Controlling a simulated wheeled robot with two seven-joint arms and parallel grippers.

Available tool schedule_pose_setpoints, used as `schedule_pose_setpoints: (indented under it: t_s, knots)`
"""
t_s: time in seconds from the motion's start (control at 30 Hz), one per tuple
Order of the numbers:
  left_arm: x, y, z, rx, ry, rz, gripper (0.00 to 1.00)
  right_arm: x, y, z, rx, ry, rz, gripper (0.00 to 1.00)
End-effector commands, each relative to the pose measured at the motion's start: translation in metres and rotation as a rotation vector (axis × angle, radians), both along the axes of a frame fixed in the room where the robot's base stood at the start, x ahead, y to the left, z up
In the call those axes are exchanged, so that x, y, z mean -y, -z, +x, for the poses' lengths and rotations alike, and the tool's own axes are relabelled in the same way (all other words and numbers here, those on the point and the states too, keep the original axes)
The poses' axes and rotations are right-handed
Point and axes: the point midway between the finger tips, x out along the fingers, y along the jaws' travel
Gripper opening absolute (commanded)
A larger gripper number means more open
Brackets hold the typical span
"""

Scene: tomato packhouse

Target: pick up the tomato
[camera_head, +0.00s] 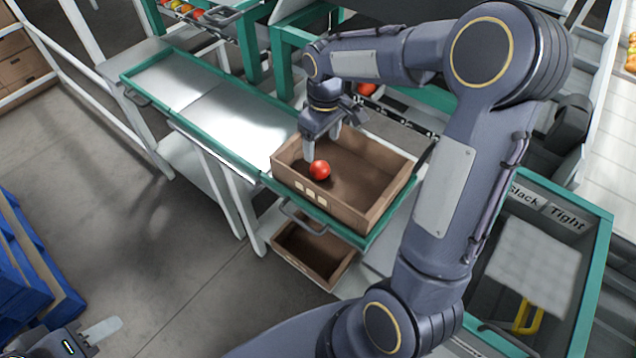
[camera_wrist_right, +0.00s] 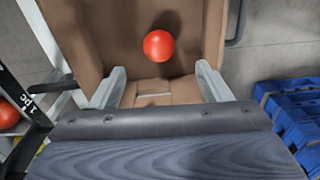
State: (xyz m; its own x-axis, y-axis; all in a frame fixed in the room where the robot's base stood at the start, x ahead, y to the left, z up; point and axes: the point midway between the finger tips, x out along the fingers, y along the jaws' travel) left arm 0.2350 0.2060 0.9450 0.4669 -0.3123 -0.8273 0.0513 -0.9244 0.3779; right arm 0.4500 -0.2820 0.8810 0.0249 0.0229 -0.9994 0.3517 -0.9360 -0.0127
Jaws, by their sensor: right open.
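A red tomato (camera_head: 320,169) is in the open brown cardboard box (camera_head: 392,196) on the bench. My right gripper (camera_head: 322,144) points down over the box, beside the tomato. In the right wrist view its two fingers (camera_wrist_right: 161,84) are spread apart with nothing between them. The tomato also shows in that view (camera_wrist_right: 158,44), just beyond the fingertips and roughly centred between them. My left gripper (camera_head: 98,330) is at the bottom left corner, far from the box; only one finger shows clearly.
The box stands on a green-edged metal bench (camera_head: 215,105) with bare room to its left. A second brown box (camera_head: 318,250) sits on the shelf below. Another red tomato (camera_head: 366,88) lies behind my right arm. Blue pallets (camera_head: 22,275) stand on the floor at left.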

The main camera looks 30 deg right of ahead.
Motion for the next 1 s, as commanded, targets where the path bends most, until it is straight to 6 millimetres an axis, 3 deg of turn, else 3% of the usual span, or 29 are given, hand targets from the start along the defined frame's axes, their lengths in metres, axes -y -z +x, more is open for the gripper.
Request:
schedule_pose_setpoints:
  t_s: [0.03,0.23,0.7,1.0]
  knots:
    - [0.0,0.008,0.0,0.0,0.0,0.0,0.36,0.001,0.016,0.007,-0.014,-0.016,-0.011,0.71]
    - [0.0,0.011,0.0,0.001,0.0,0.0,0.36,0.002,0.038,0.013,-0.029,-0.035,-0.025,0.71]
    - [0.0,0.013,0.0,0.001,0.0,0.0,0.36,-0.003,0.097,0.007,-0.029,-0.034,-0.024,0.71]
    - [0.0,0.013,0.0,0.001,0.0,0.0,0.36,-0.002,0.101,0.008,-0.025,-0.033,-0.023,0.71]
